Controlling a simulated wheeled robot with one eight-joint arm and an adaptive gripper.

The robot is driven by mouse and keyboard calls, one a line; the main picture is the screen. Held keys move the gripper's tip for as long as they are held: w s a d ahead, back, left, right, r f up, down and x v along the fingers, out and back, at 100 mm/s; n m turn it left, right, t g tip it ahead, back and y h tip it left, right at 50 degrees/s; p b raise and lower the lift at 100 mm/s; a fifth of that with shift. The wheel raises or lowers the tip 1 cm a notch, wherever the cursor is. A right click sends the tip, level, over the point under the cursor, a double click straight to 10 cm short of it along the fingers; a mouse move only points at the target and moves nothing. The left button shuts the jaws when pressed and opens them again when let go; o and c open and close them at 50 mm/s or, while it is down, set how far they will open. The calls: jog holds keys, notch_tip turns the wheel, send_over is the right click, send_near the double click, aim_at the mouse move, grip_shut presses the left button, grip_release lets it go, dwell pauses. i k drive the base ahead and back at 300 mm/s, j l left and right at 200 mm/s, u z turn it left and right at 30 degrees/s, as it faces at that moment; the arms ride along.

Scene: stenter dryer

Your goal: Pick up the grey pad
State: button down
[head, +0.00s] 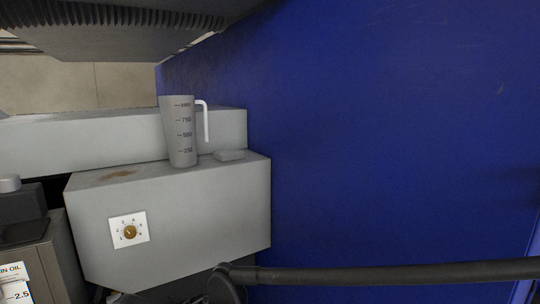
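The grey pad (229,155) is a small, flat, pale grey block. It lies on top of a light grey box, near the box's back right corner in the head view. It is just right of a grey measuring jug and close to the blue wall. My gripper is not in view.
The measuring jug (179,132), with a white handle, stands upright on the grey box (190,215). A dial (129,231) is on the box's front. A blue wall (400,130) rises at right. A dark pipe (390,272) crosses low in front. A dark ribbed part (130,30) overhangs above.

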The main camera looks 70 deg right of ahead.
aim_at(226, 154)
jog(key=k+z, duration=0.15)
jog(key=z, duration=1.6)
